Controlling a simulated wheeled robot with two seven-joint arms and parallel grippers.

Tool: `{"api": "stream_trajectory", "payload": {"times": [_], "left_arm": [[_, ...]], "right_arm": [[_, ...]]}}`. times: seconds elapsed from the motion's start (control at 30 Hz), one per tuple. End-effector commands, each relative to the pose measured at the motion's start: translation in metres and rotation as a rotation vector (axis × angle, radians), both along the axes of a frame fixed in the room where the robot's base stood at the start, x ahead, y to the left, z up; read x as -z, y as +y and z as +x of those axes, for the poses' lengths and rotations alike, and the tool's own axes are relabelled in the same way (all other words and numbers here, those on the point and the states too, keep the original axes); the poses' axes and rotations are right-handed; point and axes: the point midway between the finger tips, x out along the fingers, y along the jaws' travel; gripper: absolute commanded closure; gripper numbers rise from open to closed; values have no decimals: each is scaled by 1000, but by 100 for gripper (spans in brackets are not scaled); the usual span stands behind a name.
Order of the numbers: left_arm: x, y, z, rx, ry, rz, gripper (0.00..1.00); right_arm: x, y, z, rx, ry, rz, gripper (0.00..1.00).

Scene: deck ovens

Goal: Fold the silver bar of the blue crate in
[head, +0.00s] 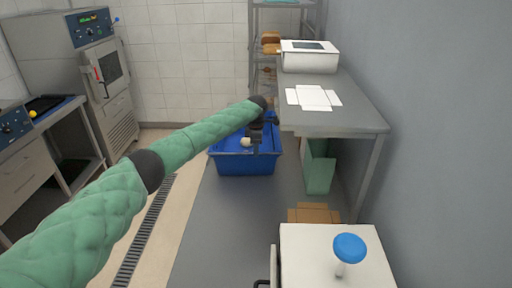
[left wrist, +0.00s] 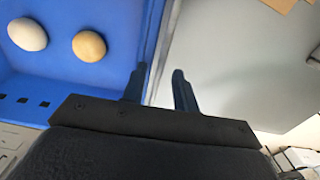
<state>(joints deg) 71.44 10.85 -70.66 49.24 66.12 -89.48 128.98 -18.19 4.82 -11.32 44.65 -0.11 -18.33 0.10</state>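The blue crate (head: 246,168) stands on the grey surface in the middle of the head view. In the left wrist view its blue inside (left wrist: 95,75) fills the upper left. A thin grey bar (left wrist: 165,42) runs along the crate's right edge there. My left gripper (head: 257,140) is over the crate's right side. In the left wrist view its two fingers (left wrist: 159,78) are apart, one on each side of the bar's line. I cannot tell whether they touch it. My arm and gripper hide part of the crate's far rim. My right gripper is not in view.
Two round items, one pale (left wrist: 28,34) and one tan (left wrist: 89,46), lie in the crate. A steel table (head: 345,122) with white sheets (head: 313,97) stands close on the right. A green bin (head: 319,174) is below it. A white box-like unit (head: 310,260) is in front.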

Motion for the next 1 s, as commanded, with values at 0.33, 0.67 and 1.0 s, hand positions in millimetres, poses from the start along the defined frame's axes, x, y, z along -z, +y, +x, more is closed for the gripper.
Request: {"api": "stream_trajectory", "payload": {"times": [0.33, 0.67, 1.0], "left_arm": [[2, 0, 0, 0, 0, 0, 82], [0, -1, 1, 0, 5, 0, 100], [-7, 0, 9, -5, 123, -8, 100]], "right_arm": [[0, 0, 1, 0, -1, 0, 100], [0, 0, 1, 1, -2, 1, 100], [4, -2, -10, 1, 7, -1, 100]]}}
